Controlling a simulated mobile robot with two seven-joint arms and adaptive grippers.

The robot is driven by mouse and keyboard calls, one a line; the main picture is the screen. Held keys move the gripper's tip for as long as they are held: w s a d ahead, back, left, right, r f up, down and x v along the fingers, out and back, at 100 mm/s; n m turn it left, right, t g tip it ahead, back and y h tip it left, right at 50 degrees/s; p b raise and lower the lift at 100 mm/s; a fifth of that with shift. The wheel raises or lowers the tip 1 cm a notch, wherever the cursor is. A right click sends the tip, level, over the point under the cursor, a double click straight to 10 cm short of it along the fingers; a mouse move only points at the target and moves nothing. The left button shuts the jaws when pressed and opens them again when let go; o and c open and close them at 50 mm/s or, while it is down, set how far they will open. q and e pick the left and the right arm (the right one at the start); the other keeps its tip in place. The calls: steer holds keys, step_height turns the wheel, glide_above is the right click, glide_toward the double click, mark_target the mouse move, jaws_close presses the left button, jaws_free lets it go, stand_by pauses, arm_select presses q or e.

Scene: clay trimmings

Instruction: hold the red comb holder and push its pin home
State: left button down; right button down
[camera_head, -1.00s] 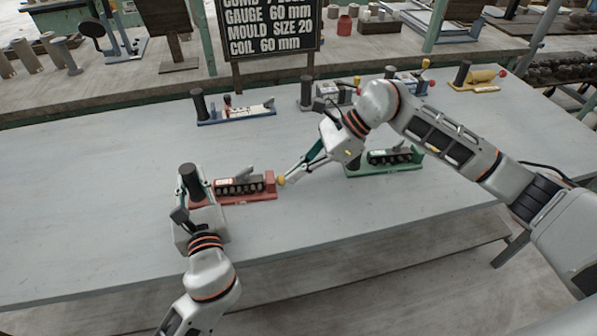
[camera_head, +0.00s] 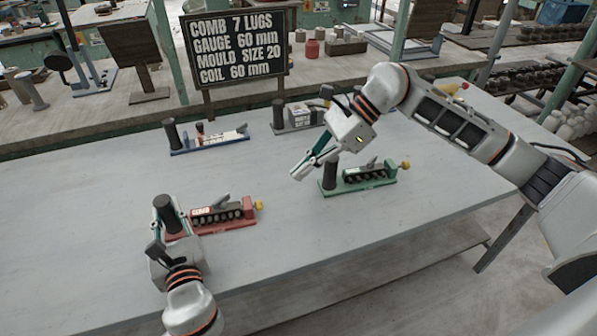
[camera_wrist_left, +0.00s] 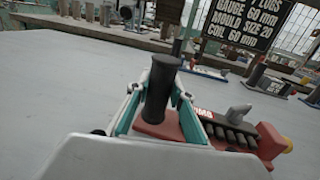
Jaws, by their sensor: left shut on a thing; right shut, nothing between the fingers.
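The red comb holder (camera_head: 229,224) lies on the grey table at the front left, with a dark row of lugs along it and a black upright handle at its left end. My left gripper (camera_head: 168,215) is shut around this black handle (camera_wrist_left: 160,88). The pin's yellow knob (camera_head: 259,205) sits close against the red end block at the holder's right end; it also shows in the left wrist view (camera_wrist_left: 287,145). The pin shaft is not visible. My right gripper (camera_head: 298,175) is shut and empty, raised above the table, apart from the knob and left of the green holder.
A green holder (camera_head: 362,184) with its own black handle and yellow knob stands right of the red one. Blue (camera_head: 210,143) and grey (camera_head: 297,127) holders stand behind. A black sign (camera_head: 238,47) stands beyond the table. The table's middle is clear.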

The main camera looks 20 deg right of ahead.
arm_select(q)
steer(key=shift+d+f, duration=0.15)
steer(key=shift+f, duration=0.25)
steer(key=c, duration=1.8)
jaws_free()
steer(key=shift+o, duration=0.5)
steer(key=shift+r, duration=0.2)
steer(key=shift+s, duration=0.1)
